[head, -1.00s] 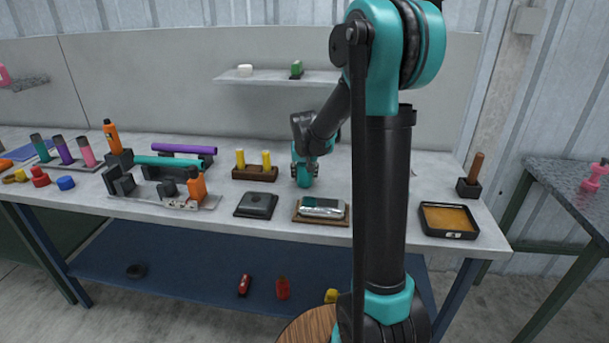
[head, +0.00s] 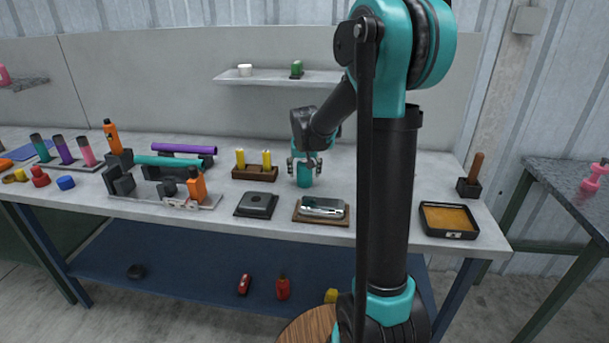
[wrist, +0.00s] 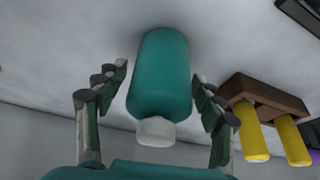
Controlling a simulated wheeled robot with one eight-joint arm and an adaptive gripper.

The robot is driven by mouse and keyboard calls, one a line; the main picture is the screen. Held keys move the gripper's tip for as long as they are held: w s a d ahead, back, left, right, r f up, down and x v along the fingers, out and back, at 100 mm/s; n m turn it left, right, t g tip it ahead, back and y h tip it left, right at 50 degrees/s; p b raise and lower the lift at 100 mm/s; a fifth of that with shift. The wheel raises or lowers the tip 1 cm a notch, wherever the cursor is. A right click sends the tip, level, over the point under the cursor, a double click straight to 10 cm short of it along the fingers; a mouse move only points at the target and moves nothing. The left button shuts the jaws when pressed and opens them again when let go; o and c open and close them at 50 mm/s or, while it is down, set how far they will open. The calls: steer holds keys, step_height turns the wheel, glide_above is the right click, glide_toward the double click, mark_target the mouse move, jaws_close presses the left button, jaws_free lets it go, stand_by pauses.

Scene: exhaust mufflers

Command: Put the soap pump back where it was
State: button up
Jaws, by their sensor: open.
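A teal bottle (wrist: 160,75) with a pale cap stands on the workbench, between the spread fingers of my gripper (wrist: 155,100) in the wrist view. Gaps show on both sides of it, so the fingers do not touch it. In the head view the teal bottle (head: 304,175) stands behind the silver item on its brown base, with my gripper (head: 305,163) around its upper part. No pump nozzle can be made out on its cap. A pink bottle (head: 594,175) stands on the side table at the right; its top is too small to tell.
A brown block with yellow cylinders (head: 255,173) is close to the left of my gripper. A black square item (head: 256,204) and the silver item (head: 322,207) lie in front. A black tray (head: 448,220) is at the right. The bench behind the bottle looks clear.

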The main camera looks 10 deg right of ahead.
mark_target(305, 161)
steer(key=v, duration=1)
steer(key=shift+s+r, duration=0.15)
